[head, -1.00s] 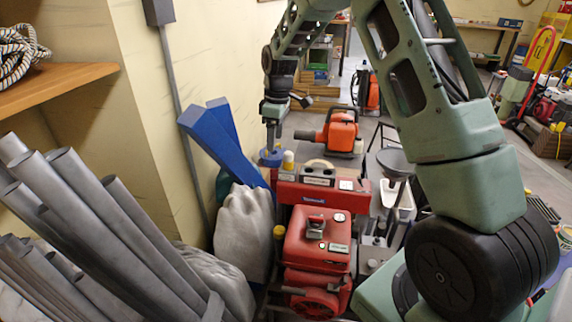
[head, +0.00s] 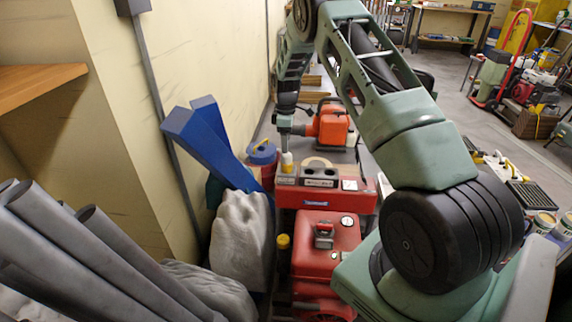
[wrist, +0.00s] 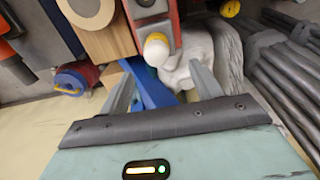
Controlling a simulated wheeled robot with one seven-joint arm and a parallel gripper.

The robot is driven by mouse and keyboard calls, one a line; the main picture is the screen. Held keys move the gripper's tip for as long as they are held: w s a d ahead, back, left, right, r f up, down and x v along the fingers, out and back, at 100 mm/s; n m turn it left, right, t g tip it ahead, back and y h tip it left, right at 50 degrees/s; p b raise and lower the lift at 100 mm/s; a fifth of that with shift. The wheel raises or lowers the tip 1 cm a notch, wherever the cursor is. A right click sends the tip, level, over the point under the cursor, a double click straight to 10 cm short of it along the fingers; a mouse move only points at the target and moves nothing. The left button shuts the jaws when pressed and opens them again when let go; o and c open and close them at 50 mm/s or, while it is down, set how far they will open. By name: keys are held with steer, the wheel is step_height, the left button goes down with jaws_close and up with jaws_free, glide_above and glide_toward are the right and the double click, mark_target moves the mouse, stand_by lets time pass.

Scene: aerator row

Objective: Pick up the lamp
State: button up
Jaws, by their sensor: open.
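Whether the fingers reach beside the piece is hard to tell.
The red machine (head: 325,236) fills the middle. A red can with a blue lid (head: 262,155), blue beams (head: 205,140) and a grey sack (head: 241,238) crowd its left side. An orange machine (head: 331,124) stands behind. Grey pipes (head: 120,265) lean at the lower left.

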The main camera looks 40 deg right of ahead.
mark_target(287, 162)
step_height(287, 162, down, 5)
steer(key=shift+f, duration=0.2)
steer(key=f, duration=0.3)
steer(key=f+p, duration=0.1)
steer(key=f, duration=0.1)
steer(key=shift+w+d, duration=0.1)
steer(key=shift+d, duration=0.2)
steer(key=shift+c, duration=0.2)
steer(key=c, duration=1)
